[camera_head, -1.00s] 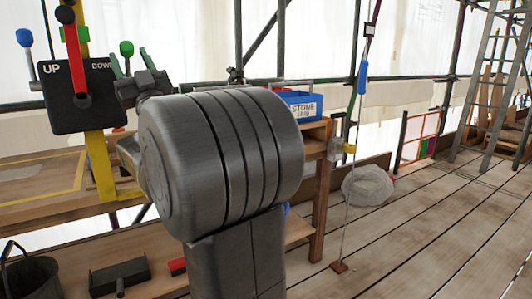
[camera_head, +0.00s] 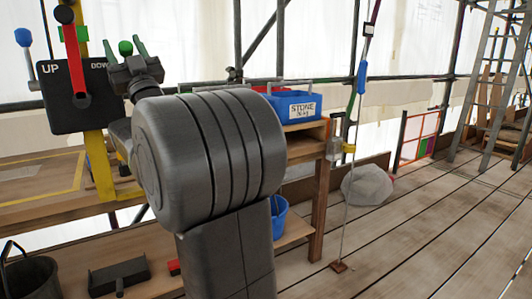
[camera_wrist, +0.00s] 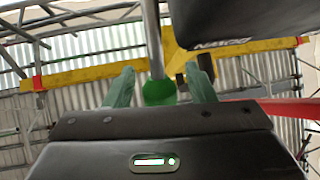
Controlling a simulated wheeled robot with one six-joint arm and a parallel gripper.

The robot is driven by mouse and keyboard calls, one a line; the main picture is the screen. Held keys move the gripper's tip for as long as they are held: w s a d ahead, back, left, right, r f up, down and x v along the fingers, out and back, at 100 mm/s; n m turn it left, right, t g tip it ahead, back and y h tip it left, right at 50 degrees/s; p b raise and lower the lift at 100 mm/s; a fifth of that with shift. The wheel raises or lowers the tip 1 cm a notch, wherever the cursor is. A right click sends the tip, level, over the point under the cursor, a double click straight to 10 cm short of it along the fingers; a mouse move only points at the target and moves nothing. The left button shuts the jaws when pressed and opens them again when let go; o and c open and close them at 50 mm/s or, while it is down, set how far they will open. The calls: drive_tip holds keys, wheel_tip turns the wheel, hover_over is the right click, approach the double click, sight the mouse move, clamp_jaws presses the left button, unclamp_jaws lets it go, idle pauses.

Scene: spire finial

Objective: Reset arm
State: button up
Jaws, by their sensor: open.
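My gripper (camera_head: 126,50) is open, with its two green fingers raised beside the black control box (camera_head: 70,120) marked UP and DOWN. A green ball knob (camera_head: 125,47) on a metal rod lies between the fingers in the picture. In the wrist view, the green knob (camera_wrist: 160,92) shows between the spread fingertips with gaps on both sides. I cannot tell its exact depth relative to them. My dark grey arm link fills the middle of the head view and hides part of the bench.
A red lever (camera_head: 74,60) and a blue-knobbed lever (camera_head: 24,40) are at the box. A blue STONE bin (camera_head: 293,105) stands on the wooden bench. A blue bucket (camera_head: 279,214) sits beneath. A cord hangs at right, by a grey sack (camera_head: 367,186). Plank floor is open at right.

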drive_tip(key=v, duration=1.3)
drive_tip(key=x, duration=1.4)
drive_tip(key=r+h+p, duration=0.1)
drive_tip(key=p, duration=0.2)
drive_tip(key=shift+w+m, duration=0.2)
drive_tip(key=shift+m, duration=0.1)
drive_tip(key=h+p, duration=0.1)
drive_tip(key=p, duration=0.1)
drive_tip(key=w+p, duration=0.1)
drive_tip(key=p, duration=0.1)
drive_tip(key=shift+a+r+m+g+h, duration=0.2)
drive_tip(key=shift+a+m+g+h, duration=0.1)
drive_tip(key=shift+a+m+h, duration=0.1)
drive_tip(key=shift+w+f+p, duration=0.15)
drive_tip(key=shift+f+p, duration=0.05)
drive_tip(key=shift+p, duration=0.2)
